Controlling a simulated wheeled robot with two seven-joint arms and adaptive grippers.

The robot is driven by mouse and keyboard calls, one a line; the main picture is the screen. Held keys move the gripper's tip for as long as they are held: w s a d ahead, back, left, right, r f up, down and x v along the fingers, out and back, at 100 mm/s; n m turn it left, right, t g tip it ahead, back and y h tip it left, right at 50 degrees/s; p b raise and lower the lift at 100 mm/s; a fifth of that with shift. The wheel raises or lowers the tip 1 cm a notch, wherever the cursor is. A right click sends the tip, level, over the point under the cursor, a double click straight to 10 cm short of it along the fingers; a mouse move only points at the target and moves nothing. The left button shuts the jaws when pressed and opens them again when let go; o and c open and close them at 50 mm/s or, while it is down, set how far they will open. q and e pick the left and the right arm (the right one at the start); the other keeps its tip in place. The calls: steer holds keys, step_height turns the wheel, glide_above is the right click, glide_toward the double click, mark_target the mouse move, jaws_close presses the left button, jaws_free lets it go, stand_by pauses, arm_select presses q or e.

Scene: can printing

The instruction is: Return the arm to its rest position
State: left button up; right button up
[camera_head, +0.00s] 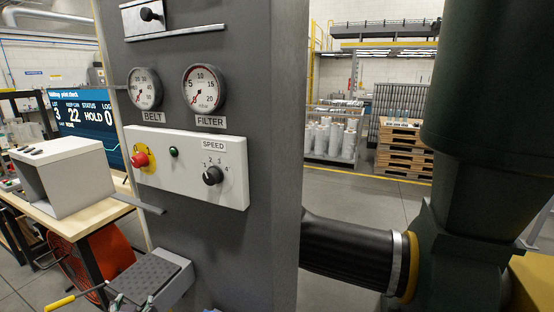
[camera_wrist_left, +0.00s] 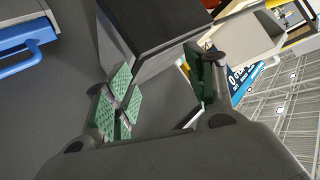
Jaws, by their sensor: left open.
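My left gripper (camera_head: 132,303) shows only at the bottom edge of the head view, at the lower left, just below a grey box with a dark ridged top (camera_head: 150,278). The rest of that arm is out of frame. In the left wrist view the gripper (camera_wrist_left: 160,78) is open, its green-padded fingers spread apart. A dark box-shaped part (camera_wrist_left: 150,30) shows beyond and between the fingers; I cannot tell whether they touch it. I see nothing held. My right gripper is not in view.
A grey machine column (camera_head: 235,255) with gauges and a white control panel (camera_head: 190,190) stands close ahead. A yellow-handled lever (camera_head: 60,303) lies beside the gripper. A workbench (camera_head: 85,215) with a pale box (camera_head: 70,180) is at left; a black hose (camera_head: 345,248) is at right.

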arm_select(q)
steer(key=s+d+f+m+g+h, duration=0.3)
steer(key=s+d+f+g+h, duration=0.4)
steer(key=s+d+f, duration=0.7)
steer(key=s+d+f+g+y, duration=0.1)
steer(key=s+f, duration=0.1)
steer(key=f, duration=1.4)
steer(key=s+f+g, duration=0.1)
steer(key=s+f, duration=0.1)
steer(key=f, duration=1.3)
steer(key=s+a+f, duration=0.1)
steer(key=s+f, duration=0.9)
steer(key=s, duration=0.1)
steer(key=s+a+f+g, duration=0.1)
steer(key=s+a+f, duration=0.1)
steer(key=s+f, duration=0.8)
steer(key=shift+s+a, duration=0.3)
steer(key=shift+s, duration=0.2)
